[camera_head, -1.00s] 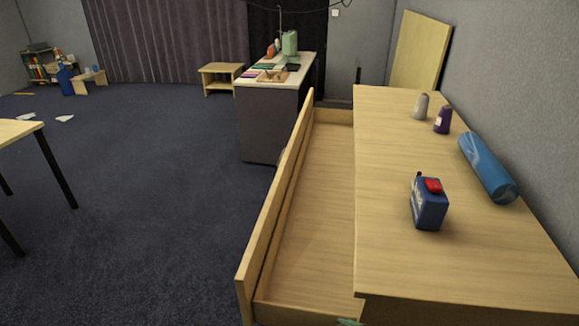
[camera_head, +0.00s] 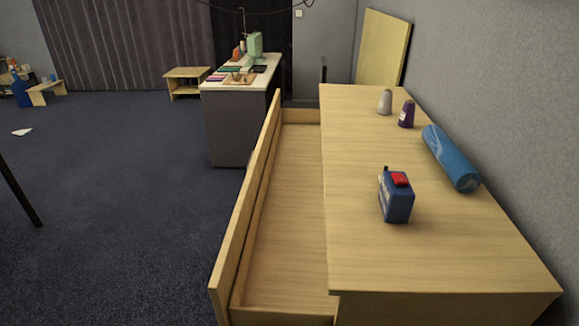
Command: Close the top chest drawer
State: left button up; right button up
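The chest (camera_head: 420,255) is pale wood and stands along the right side against the grey wall. Its top drawer (camera_head: 245,205) is pulled far out to the left, with its front panel standing clear of the chest body. The inside of the drawer is bare in the part I can see. Neither of my grippers shows in the head view.
On the chest top are a blue box with a red cap (camera_head: 396,195), a blue roll (camera_head: 451,158), a purple spool (camera_head: 406,114) and a grey spool (camera_head: 385,102). A white-topped counter (camera_head: 235,115) stands beyond the drawer. The dark carpet (camera_head: 110,220) left of the drawer is open.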

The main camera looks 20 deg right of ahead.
aim_at(270, 268)
jog(key=i+j+z, duration=0.1)
jog(key=j+z, duration=0.35)
jog(key=i+j+z, duration=0.1)
jog(key=j+z, duration=0.15)
jog(key=z, duration=0.2)
jog(key=j+z, duration=0.25)
jog(key=j, duration=1.35)
jog(key=j+z, duration=0.15)
jog(key=z, duration=0.65)
jog(key=i+j+z, duration=0.15)
jog(key=j+z, duration=0.5)
jog(key=j, duration=0.2)
jog(key=j+z, duration=0.25)
jog(key=j, duration=0.7)
jog(key=i, duration=0.05)
